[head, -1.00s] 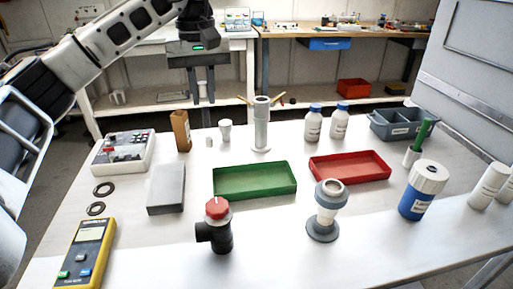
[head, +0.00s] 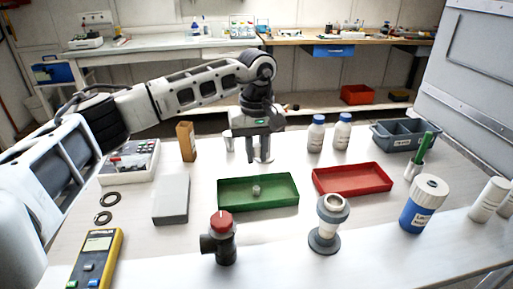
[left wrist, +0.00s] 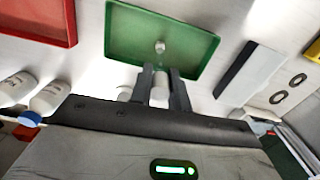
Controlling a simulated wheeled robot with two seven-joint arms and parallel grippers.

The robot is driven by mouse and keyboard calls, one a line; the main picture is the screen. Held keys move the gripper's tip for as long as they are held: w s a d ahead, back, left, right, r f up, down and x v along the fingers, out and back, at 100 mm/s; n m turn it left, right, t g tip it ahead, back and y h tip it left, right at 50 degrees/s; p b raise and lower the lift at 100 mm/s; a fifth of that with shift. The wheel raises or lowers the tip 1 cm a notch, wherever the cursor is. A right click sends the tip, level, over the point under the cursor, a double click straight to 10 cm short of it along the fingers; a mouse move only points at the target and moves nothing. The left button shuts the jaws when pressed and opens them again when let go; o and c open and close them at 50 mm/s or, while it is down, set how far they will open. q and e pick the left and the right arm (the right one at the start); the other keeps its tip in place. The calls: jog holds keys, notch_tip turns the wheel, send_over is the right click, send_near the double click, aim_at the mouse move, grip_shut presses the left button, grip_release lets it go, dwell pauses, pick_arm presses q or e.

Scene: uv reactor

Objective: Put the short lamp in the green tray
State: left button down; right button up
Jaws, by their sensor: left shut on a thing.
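My left gripper (head: 257,158) points down behind the green tray (head: 291,204) and is shut on the short lamp. The lamp seems to be a clear tube with pale ends, held about upright. Its small lower end (head: 256,190) shows against the tray floor; I cannot tell whether it touches. In the left wrist view the gripper (left wrist: 160,75) holds the lamp's pale upper end (left wrist: 159,91) between its dark fingers, and the lower end (left wrist: 160,47) shows over the green tray (left wrist: 130,42). The clear middle hardly shows. My right gripper is out of view.
A red tray (head: 352,180) is right of the green one, a grey block (head: 171,199) left. A red-capped black fitting (head: 221,240) and a grey-white fitting (head: 326,225) stand in front. Two blue-capped bottles (head: 316,134) stand behind. A white stand (head: 264,160) is mostly hidden by my gripper.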

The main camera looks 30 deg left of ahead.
pick_arm(q)
jog(key=shift+f, duration=0.1)
jog(key=c, duration=1.3)
grip_release()
jog(key=shift+c, duration=0.2)
notch_tip(320, 180, up, 12)
jog(key=b, duration=0.1)
jog(key=shift+r, duration=0.2)
jog(key=shift+f, duration=0.1)
